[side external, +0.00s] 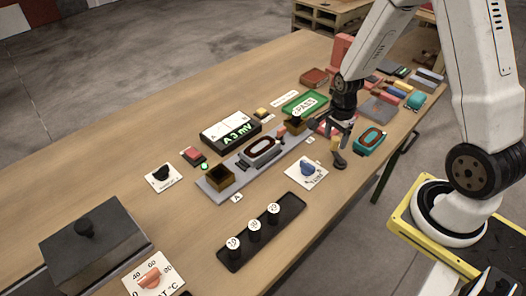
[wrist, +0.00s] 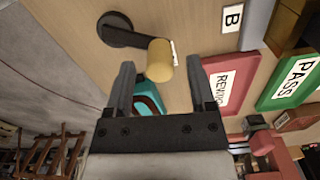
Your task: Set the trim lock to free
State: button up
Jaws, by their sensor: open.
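A dark lever (side external: 339,160) with a round pivot lies on the table just below my gripper (side external: 341,126). No label on it is readable, so I cannot tell for sure that it is the trim lock. In the wrist view, the lever's dark pivot and arm (wrist: 118,30) lead to a tan cylindrical handle (wrist: 160,60). My gripper (wrist: 160,66) is open, with its fingertips to either side of the handle's near end; I cannot tell whether they touch it.
A teal case (side external: 370,140) stands right of the lever, and a white plate with a blue knob (side external: 307,168) lies to its left. A red tray (wrist: 222,82) and green PASS tray (wrist: 290,82) are close by. Bare table lies along the far left edge.

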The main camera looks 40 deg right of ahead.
jog(key=shift+f, duration=0.9)
grip_shut()
